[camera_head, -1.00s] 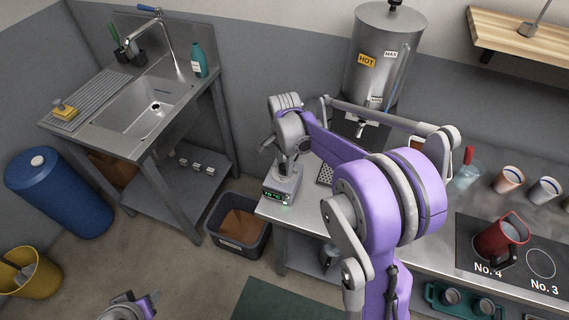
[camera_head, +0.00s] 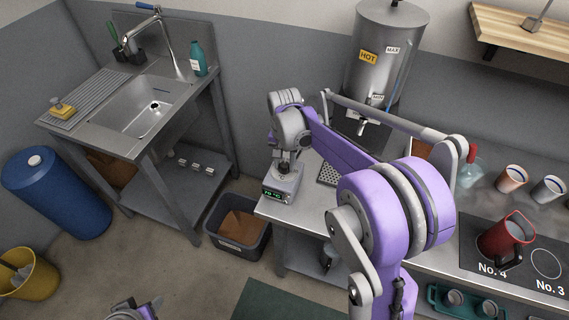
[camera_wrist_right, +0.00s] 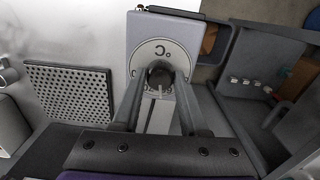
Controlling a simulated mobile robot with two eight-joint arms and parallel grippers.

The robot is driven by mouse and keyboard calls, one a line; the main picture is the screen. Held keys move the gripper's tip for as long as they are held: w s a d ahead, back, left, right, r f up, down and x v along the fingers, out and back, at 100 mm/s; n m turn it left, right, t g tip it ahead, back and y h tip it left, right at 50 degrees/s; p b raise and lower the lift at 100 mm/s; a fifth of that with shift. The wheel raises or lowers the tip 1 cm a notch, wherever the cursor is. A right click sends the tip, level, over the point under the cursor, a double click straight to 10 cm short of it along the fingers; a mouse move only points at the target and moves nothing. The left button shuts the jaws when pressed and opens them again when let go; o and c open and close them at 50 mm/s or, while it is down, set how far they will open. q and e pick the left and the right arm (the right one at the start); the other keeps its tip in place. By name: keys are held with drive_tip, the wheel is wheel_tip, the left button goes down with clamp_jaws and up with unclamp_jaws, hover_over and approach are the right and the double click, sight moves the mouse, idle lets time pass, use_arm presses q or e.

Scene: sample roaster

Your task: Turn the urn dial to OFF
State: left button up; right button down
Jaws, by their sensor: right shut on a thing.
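The steel urn (camera_head: 384,60) with HOT and MAX labels stands at the back of the counter. A grey control box (camera_head: 283,186) with a lit green display sits at the counter's front left corner. In the right wrist view the box (camera_wrist_right: 190,33) carries a round plate with a dark dial knob (camera_wrist_right: 160,76) at its centre. My right gripper (camera_head: 285,163) points down over the box. Its fingers (camera_wrist_right: 159,84) are shut on the knob, one on each side; the dial's setting is not readable. My left gripper (camera_head: 143,308) is partly cut off at the bottom edge.
A perforated drip tray (camera_wrist_right: 70,92) lies beside the box. The red jug (camera_head: 506,236) and cups (camera_head: 511,178) stand on the right of the counter. A grey bin (camera_head: 238,225) is on the floor by the counter's left end. The sink (camera_head: 152,103) is at left.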

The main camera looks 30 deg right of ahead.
sight(284, 165)
drive_tip(key=n+b, duration=0.1)
drive_tip(key=n, duration=1.1)
drive_tip(key=shift+n+b, duration=0.3)
drive_tip(key=shift+n, duration=0.1)
idle(0.3)
drive_tip(key=shift+c, duration=2.2)
unclamp_jaws()
wheel_tip(284, 165, up, 11)
drive_tip(key=shift+p, duration=0.35)
drive_tip(key=shift+f, duration=0.1)
